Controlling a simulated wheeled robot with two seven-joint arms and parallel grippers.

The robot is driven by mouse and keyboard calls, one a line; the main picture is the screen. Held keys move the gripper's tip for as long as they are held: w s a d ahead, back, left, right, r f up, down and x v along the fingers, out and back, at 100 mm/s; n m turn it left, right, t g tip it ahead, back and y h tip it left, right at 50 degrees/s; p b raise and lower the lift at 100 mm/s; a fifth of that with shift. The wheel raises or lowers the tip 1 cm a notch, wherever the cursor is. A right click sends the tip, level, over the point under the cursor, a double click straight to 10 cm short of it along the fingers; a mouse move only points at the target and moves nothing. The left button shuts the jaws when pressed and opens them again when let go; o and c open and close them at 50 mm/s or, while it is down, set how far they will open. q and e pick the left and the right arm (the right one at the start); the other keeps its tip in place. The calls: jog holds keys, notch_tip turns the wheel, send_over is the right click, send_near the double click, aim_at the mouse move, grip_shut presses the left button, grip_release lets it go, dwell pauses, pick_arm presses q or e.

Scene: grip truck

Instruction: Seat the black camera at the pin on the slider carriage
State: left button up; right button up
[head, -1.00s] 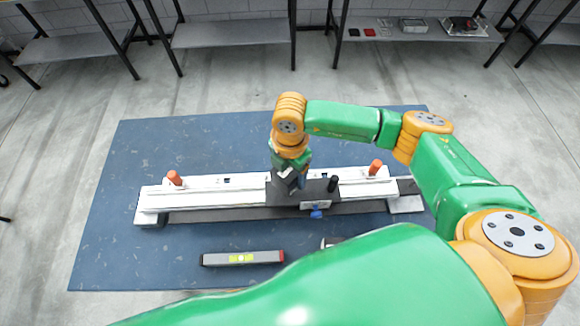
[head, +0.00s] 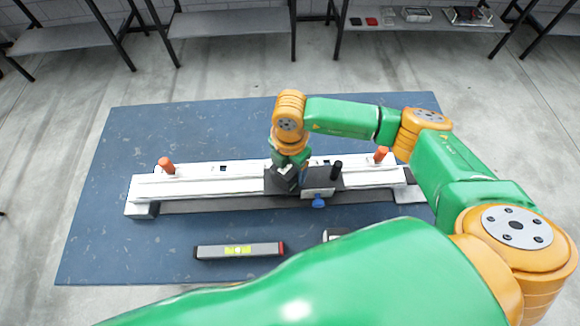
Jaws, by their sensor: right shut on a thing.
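The white slider (head: 200,186) lies across the blue mat. Its dark carriage (head: 325,183) is right of the middle, with a short black upright post (head: 336,170), a pale plate and a blue knob (head: 318,202) at its front. My right gripper (head: 286,178) points down over the left part of the carriage and is shut on a dark thing, likely the black camera (head: 285,184). The gripper and wrist hide much of it. I cannot tell whether it touches the carriage, and I cannot make out the pin. My left gripper is not in view.
Orange knobs stand at the slider's left (head: 166,165) and right (head: 381,154). A spirit level (head: 239,251) lies in front. Beside it a dark object (head: 335,234) is partly hidden by my green arm link. The mat (head: 110,240) is clear at left. Shelves stand behind.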

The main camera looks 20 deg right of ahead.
jog(key=o, duration=1)
jog(key=shift+c, duration=0.2)
notch_tip(320, 180, up, 6)
jog(key=shift+r+b, duration=0.25)
jog(key=shift+b, duration=0.65)
jog(key=shift+r, duration=0.35)
